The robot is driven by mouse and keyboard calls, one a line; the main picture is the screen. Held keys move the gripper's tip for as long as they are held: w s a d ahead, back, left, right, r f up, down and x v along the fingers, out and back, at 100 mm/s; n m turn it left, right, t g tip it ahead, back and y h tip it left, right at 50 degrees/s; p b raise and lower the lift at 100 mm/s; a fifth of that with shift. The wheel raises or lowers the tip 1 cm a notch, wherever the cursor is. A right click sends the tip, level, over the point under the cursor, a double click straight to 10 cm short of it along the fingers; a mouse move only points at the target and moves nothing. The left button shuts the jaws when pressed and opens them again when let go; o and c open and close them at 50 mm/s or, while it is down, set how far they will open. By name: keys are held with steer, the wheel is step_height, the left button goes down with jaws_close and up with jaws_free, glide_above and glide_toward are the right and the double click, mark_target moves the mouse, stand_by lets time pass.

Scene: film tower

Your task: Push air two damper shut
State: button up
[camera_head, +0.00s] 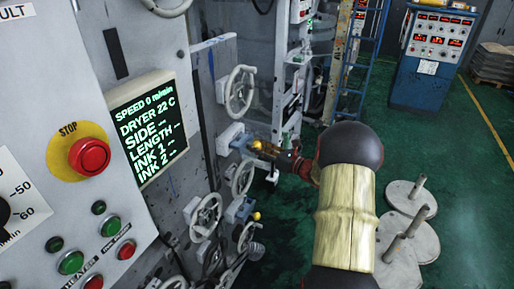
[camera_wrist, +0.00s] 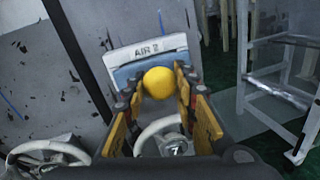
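The air two damper (camera_wrist: 145,55) is a pale plate marked AIR 2 with a blue body below it and a yellow ball knob (camera_wrist: 160,83) sticking out toward me. In the head view the damper (camera_head: 238,142) is on the machine's side, with its knob (camera_head: 257,146) at my gripper's tips. My gripper (camera_head: 268,151) reaches in from the right. In the wrist view its yellow-padded fingers (camera_wrist: 161,92) stand apart, one on each side of the knob. I cannot tell whether either finger touches it. The damper's lower part is partly hidden by the knob and fingers.
Handwheels sit above (camera_head: 240,91) and below (camera_head: 206,216) the damper. A similar blue unit (camera_head: 239,209) with a yellow knob is lower down. A control panel (camera_head: 75,120) fills the left. A ladder (camera_head: 340,60) stands behind; weighted posts (camera_head: 408,195) stand on the floor at right.

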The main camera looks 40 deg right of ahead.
mark_target(248, 142)
steer(key=c, duration=0.6)
jaws_close()
steer(key=w, duration=0.1)
steer(key=w+a, duration=0.1)
steer(key=w, duration=0.1)
steer(key=shift+w+a, duration=0.25)
steer(key=o, duration=1.1)
jaws_free()
steer(key=shift+d, duration=0.1)
steer(key=shift+o, duration=0.4)
steer(key=shift+s, duration=0.1)
steer(key=s+d, duration=0.2)
steer(key=s, duration=0.9)
steer(key=shift+s+d, duration=0.15)
steer(key=shift+s, duration=0.2)
